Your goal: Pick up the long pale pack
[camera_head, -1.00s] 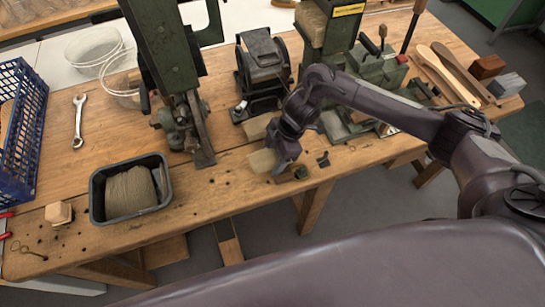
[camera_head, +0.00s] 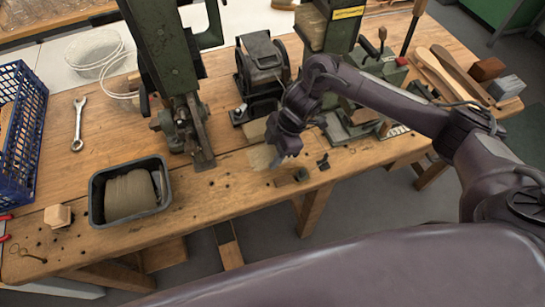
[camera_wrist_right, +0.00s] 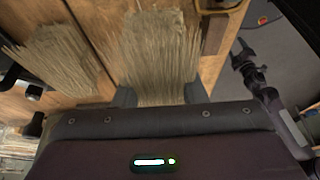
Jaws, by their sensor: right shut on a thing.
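My right gripper (camera_head: 280,152) is near the front edge of the workbench. In the right wrist view its two fingers (camera_wrist_right: 159,95) are shut on the long pale pack (camera_wrist_right: 158,50), a straw-coloured bundle of bristles with a frayed end. In the head view the pack (camera_head: 261,157) shows partly beside the fingers, close over the bench top; the gripper hides the rest. A second pale bundle (camera_wrist_right: 58,62) lies to the left in the wrist view, apart from the held one. My left gripper is not in view.
A green machine (camera_head: 172,60) stands left of the gripper and a black machine (camera_head: 262,65) behind it. A dark bin (camera_head: 93,200) with coiled material, a wrench (camera_head: 78,122) and a blue crate (camera_head: 38,120) are at the left. Small dark parts (camera_head: 301,174) lie just right.

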